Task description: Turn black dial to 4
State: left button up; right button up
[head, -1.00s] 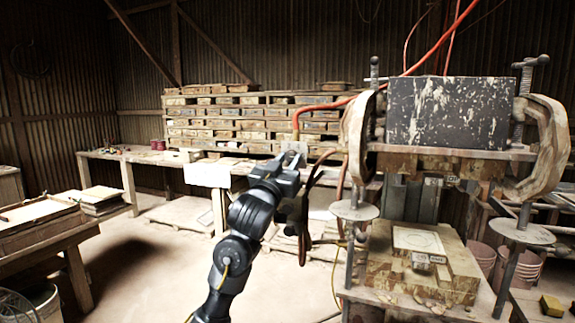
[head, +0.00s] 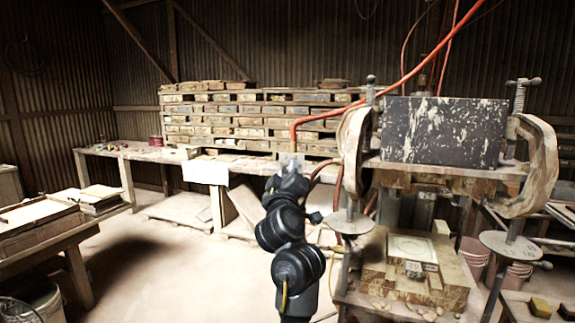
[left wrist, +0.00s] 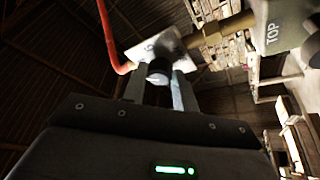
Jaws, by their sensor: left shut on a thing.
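A small pale plate (head: 291,158) stands at the end of the red hose, left of the press in the head view. It also shows in the left wrist view (left wrist: 133,53). My left gripper (head: 290,173) is at this plate, with its arm rising from below. In the left wrist view my left gripper (left wrist: 160,85) is shut on the dark round dial (left wrist: 159,70), one finger on each side. The dial's marks and pointer are too small and shaded to read. My right gripper is not in view.
The press (head: 445,130), with a dark speckled block and curved side clamps, stands close to the right of my left arm. A red hose (head: 340,110) runs up from the plate. A workbench (head: 130,155) stands behind. The floor at left centre is clear.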

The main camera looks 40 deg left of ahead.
pick_arm(q)
jog(key=shift+r+n+g+p, duration=0.1)
jog(key=shift+n+g+p, duration=0.3)
jog(key=shift+n, duration=0.4)
jog(key=o, duration=1)
jog(key=shift+c, duration=0.2)
jog(key=b+v, duration=0.1)
jog(key=v, duration=0.6)
jog(key=shift+d+f, duration=0.2)
jog(key=shift+s, duration=0.15)
